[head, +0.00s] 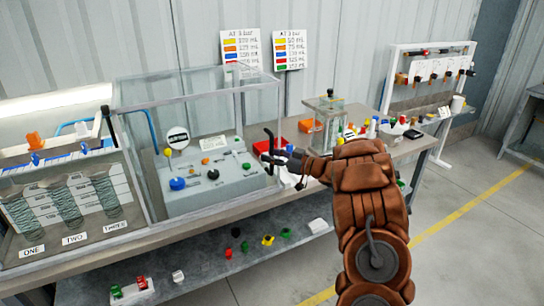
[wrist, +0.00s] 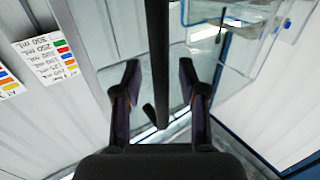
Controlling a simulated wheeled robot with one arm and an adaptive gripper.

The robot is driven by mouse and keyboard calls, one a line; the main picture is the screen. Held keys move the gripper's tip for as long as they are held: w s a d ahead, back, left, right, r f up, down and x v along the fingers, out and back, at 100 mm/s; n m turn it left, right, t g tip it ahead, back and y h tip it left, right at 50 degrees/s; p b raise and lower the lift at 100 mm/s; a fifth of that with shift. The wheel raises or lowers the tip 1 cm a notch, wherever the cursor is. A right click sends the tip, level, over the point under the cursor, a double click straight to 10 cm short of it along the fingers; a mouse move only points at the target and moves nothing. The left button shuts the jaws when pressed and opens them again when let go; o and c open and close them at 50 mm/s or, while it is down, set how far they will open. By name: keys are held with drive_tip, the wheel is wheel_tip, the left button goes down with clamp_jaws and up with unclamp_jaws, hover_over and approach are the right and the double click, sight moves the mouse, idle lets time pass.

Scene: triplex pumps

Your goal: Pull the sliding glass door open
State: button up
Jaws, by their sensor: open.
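A clear glass case (head: 181,88) with a metal frame stands on the long bench, around a grey control panel with colored knobs (head: 212,172). Its glass also shows in the wrist view (wrist: 222,78). A dark upright handle (head: 107,123) is at the case's left front edge. My gripper (head: 270,150) is at the case's right front side, far from that handle. In the wrist view, my gripper's (wrist: 158,68) two fingers are apart. A long dark bar (wrist: 158,45) runs between them in the picture; I cannot tell what it belongs to or whether anything touches it.
Coils labelled ONE, TWO, THREE (head: 65,207) stand left of the case. A small glass box (head: 326,125) and red trays (head: 270,146) are on the bench to the right. Small colored parts (head: 267,240) lie on the lower shelf. Floor is open at right.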

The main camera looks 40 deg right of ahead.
drive_tip(key=shift+s, duration=0.1)
drive_tip(key=v, duration=1.2)
idle(0.4)
drive_tip(key=w+d+r+m+g+h, duration=0.25)
drive_tip(key=w+r+m+h, duration=0.35)
drive_tip(key=r+h, duration=0.55)
drive_tip(key=s+a+f+g+y, duration=0.1)
drive_tip(key=s+a+f+g, duration=0.3)
drive_tip(key=s+a, duration=0.9)
drive_tip(key=s+a+f+g+y, duration=0.1)
drive_tip(key=s+a+f+g, duration=0.3)
drive_tip(key=s+a, duration=0.9)
drive_tip(key=s+a+f+n+g+y, duration=0.1)
drive_tip(key=s+a+f+g, duration=0.3)
drive_tip(key=s+a, duration=1)
drive_tip(key=a+g+y, duration=0.1)
drive_tip(key=a+g, duration=0.1)
drive_tip(key=g, duration=0.1)
drive_tip(key=shift+g, duration=0.35)
